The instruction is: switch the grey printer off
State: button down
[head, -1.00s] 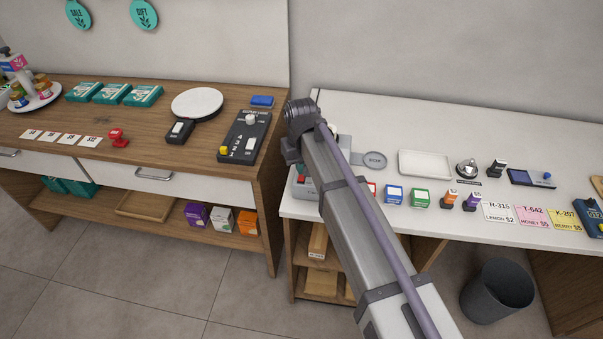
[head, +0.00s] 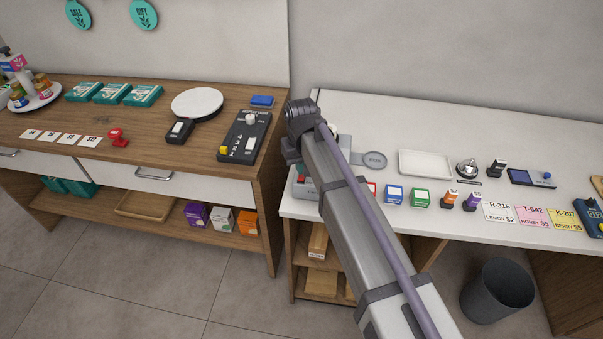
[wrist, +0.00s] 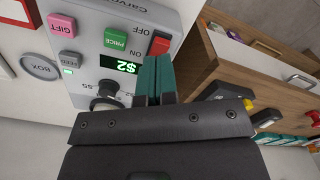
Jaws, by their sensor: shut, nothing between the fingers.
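The grey printer (wrist: 87,27) fills the upper left of the wrist view. Its panel has a red rocker switch (wrist: 160,43) between the OFF and ON labels, a green PRICE button (wrist: 115,38), a pink GIFT button (wrist: 62,25) and a dark knob (wrist: 106,92). Its display (wrist: 122,66) is lit and reads $2; a small green light also glows. My gripper (wrist: 158,60) is shut and empty, its teal fingertips right at the red switch; I cannot tell if they touch it. In the head view my arm hides most of the printer (head: 304,191).
The white counter (head: 330,209) carries small boxes, stamps, a white tray (head: 425,151) and price cards to the right. The wooden counter (head: 65,118) on the left holds a black device with a lever (head: 244,138) near the printer. A bin (head: 497,291) stands on the floor.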

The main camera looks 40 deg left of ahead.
jog(key=shift+f+b, duration=1.2)
jog(key=shift+f, duration=0.05)
dwell(0.3)
jog(key=shift+r, duration=0.1)
notch_tip(320, 180, up, 7)
jog(key=p, duration=0.7)
